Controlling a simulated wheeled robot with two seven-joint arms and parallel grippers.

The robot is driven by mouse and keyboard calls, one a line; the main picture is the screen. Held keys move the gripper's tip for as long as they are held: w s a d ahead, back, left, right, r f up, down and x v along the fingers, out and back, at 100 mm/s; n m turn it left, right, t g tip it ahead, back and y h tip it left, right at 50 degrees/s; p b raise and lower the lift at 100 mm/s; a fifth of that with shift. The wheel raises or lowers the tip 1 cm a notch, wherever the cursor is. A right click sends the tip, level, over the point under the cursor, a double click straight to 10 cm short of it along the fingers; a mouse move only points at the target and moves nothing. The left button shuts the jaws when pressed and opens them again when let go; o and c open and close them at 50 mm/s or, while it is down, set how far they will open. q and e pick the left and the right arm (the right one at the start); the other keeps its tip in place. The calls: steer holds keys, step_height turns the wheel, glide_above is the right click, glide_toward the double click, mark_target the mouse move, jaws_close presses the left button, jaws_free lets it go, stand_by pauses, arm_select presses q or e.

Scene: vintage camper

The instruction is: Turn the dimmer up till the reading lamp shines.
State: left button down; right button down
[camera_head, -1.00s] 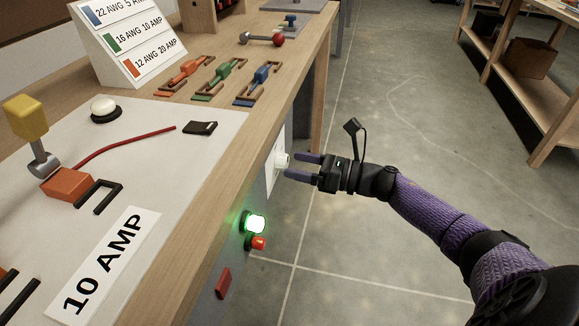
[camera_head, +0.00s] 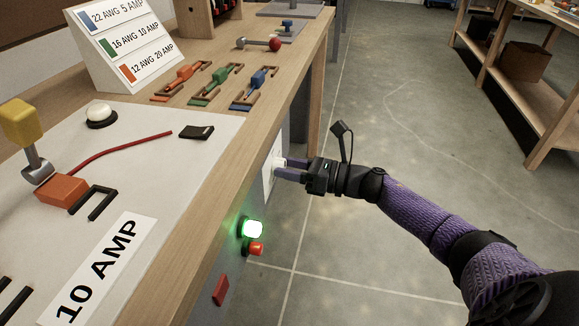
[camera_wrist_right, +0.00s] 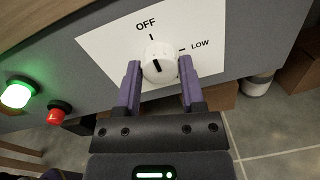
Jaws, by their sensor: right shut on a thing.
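The dimmer is a white round knob (camera_head: 279,163) on a white plate (camera_head: 269,186) on the bench's front side. In the right wrist view the knob (camera_wrist_right: 160,55) has a dark pointer line, roughly in line with the OFF mark; the LOW mark is to its right. My right gripper (camera_head: 282,168) has its purple fingers on both sides of the knob and is shut on it. It also shows in the right wrist view (camera_wrist_right: 160,68). I cannot see a reading lamp. My left gripper is not in view.
A lit green light (camera_head: 253,229) and a red button (camera_head: 256,249) sit on the bench front near the knob. The wooden bench top (camera_head: 225,163) holds a switch board, wire pieces and a labelled stand (camera_head: 125,45). Open floor (camera_head: 420,130) lies to the right.

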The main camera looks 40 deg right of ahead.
steer(key=m, duration=0.3)
steer(key=m+p, duration=0.1)
steer(key=m, duration=0.4)
steer(key=shift+g, duration=0.3)
steer(key=m, duration=0.3)
steer(key=shift+d+p, duration=0.1)
steer(key=shift+p, duration=0.2)
steer(key=shift+m, duration=3.2)
